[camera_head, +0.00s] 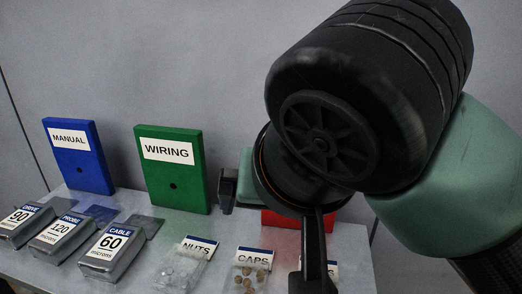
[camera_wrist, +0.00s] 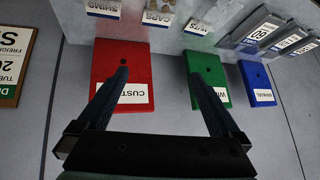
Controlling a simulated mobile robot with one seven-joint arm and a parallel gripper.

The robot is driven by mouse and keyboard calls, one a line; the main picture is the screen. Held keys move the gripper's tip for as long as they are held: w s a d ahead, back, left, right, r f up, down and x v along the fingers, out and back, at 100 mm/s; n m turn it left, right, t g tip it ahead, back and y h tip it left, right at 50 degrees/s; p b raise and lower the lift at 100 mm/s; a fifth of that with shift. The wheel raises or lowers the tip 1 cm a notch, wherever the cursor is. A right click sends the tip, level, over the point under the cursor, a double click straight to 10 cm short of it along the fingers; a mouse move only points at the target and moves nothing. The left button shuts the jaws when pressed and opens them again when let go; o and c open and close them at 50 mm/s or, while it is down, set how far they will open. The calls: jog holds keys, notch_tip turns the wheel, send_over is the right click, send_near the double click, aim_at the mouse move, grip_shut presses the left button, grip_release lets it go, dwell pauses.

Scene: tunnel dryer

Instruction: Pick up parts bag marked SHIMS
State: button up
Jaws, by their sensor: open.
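The parts bag marked SHIMS (camera_wrist: 103,9) shows at the top edge of the wrist view, left of the CAPS bag, with its label upside down and its body cut off. In the head view, a bag label (camera_head: 333,268) right of the CAPS bag is mostly hidden behind my gripper (camera_head: 314,278); its word cannot be read. In the wrist view, my gripper (camera_wrist: 157,76) is open and empty.
The NUTS bag (camera_head: 184,262) and CAPS bag (camera_head: 250,272) lie on the grey table (camera_head: 160,270). Blue MANUAL (camera_head: 78,165), green WIRING (camera_head: 172,180) and red (camera_wrist: 115,60) blocks stand along the back. Several grey labelled cases (camera_head: 108,258) sit left. A framed sign (camera_wrist: 12,60) is on the wall.

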jog(key=s+d+f+m+g+h, duration=0.2)
jog(key=s+d+f+g, duration=0.25)
jog(key=d, duration=0.25)
jog(key=shift+t, duration=0.35)
jog(key=x, duration=0.6)
jog(key=shift+f+b, duration=0.25)
jog(key=shift+b, duration=0.1)
jog(key=shift+p+x, duration=0.35)
jog(key=shift+x, duration=2.8)
jog(key=shift+d, duration=0.1)
jog(key=shift+r, duration=0.1)
jog(key=c, duration=1.3)
jog(key=shift+r, duration=0.1)
